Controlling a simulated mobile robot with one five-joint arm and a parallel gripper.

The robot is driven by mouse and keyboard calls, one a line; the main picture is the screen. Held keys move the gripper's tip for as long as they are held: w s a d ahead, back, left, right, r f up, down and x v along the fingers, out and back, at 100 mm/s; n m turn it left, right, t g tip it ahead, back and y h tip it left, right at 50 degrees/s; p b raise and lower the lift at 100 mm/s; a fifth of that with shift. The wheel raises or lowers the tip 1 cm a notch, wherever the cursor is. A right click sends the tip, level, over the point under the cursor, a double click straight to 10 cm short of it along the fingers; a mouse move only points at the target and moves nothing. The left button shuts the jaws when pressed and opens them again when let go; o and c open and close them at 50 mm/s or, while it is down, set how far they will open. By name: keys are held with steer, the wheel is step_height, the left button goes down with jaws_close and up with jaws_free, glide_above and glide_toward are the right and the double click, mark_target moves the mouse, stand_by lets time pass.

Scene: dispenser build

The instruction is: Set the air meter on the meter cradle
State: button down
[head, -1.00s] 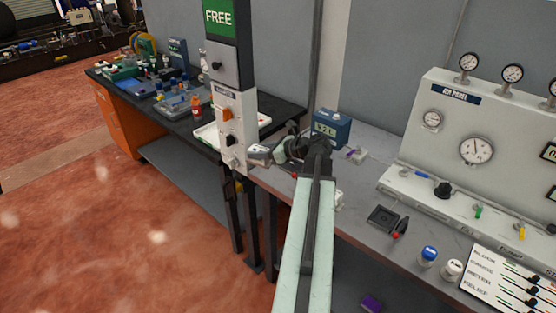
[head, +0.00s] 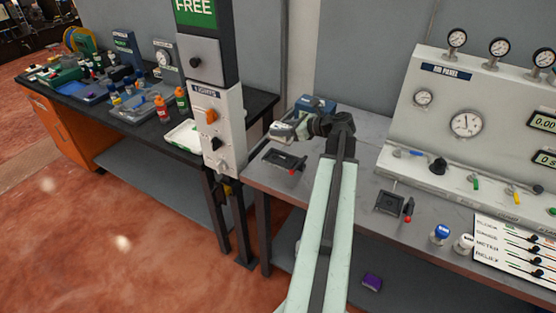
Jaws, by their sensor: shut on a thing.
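My gripper (head: 303,130) is at the end of my arm above the left part of the grey bench. It is shut on a small pale grey thing (head: 283,131), which appears to be the air meter; its face cannot be read. Two black cradles with red-tipped levers sit on the bench, and I cannot tell which is the meter cradle. One cradle (head: 281,160) is just below the held thing in the picture, with a gap between. The other cradle (head: 388,203) is further right, in front of the air panel. Both look empty.
A blue box (head: 318,103) stands behind my gripper, partly hidden. The grey tower (head: 222,130) rises close at left. The air panel (head: 430,110) stands at right, with blue-topped (head: 440,233) and white-topped (head: 464,243) knobs before it. Bare bench lies between the cradles.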

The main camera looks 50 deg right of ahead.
steer(key=shift+a+b, duration=0.1)
steer(key=shift+b, duration=0.4)
step_height(320, 180, down, 10)
steer(key=b, duration=1)
steer(key=shift+s, duration=0.15)
steer(key=shift+r, duration=0.25)
steer(key=shift+f, duration=0.15)
steer(key=c, duration=0.8)
jaws_free()
